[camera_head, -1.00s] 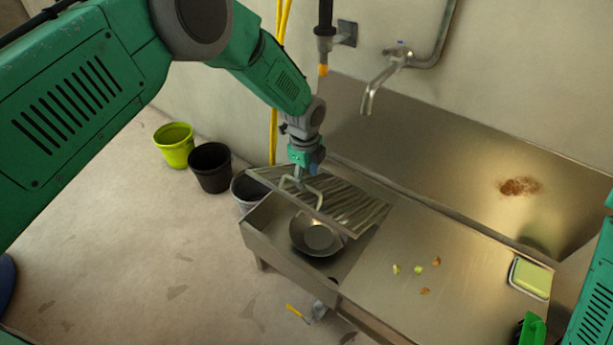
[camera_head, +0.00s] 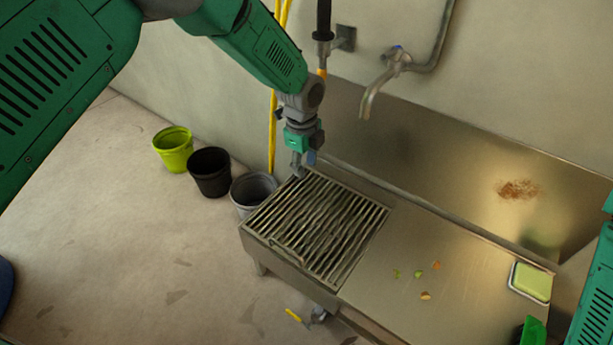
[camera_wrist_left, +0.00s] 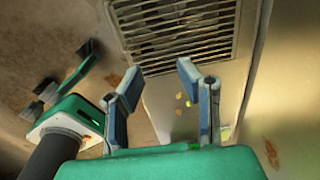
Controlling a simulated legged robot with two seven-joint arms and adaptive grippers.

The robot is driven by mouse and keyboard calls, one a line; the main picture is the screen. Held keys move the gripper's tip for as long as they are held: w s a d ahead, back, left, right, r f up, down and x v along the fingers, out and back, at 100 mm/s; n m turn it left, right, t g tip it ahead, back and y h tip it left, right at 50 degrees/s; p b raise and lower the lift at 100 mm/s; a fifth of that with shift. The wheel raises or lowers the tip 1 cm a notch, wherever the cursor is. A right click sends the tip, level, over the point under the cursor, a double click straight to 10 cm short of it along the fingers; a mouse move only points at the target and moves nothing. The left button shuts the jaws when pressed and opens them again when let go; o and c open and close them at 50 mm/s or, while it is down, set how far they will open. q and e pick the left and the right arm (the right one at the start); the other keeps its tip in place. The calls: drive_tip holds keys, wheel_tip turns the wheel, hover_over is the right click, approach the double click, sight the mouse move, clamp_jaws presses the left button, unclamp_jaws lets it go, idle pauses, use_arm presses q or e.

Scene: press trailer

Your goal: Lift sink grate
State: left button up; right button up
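The sink grate (camera_head: 317,227), a metal slatted panel, lies flat over the left end of the steel sink (camera_head: 290,270). Its slats also show at the top of the left wrist view (camera_wrist_left: 185,28). My left gripper (camera_head: 297,170) is at the grate's far left corner; I cannot tell whether it touches. In the left wrist view its two fingers (camera_wrist_left: 158,76) are spread with nothing between them. The basin under the grate is hidden.
Food scraps (camera_head: 420,273) lie on the bare drainboard (camera_head: 430,240). A green sponge in a tray (camera_head: 530,282) is at its right. A tap (camera_head: 382,80) juts from the wall. Yellow-green (camera_head: 173,149), black (camera_head: 210,171) and grey (camera_head: 252,191) buckets stand left of the sink.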

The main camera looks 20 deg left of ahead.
use_arm(q)
drive_tip(key=r, duration=0.5)
drive_tip(key=shift+s+a+r, duration=0.1)
drive_tip(key=shift+s+r, duration=0.15)
drive_tip(key=shift+r, duration=0.15)
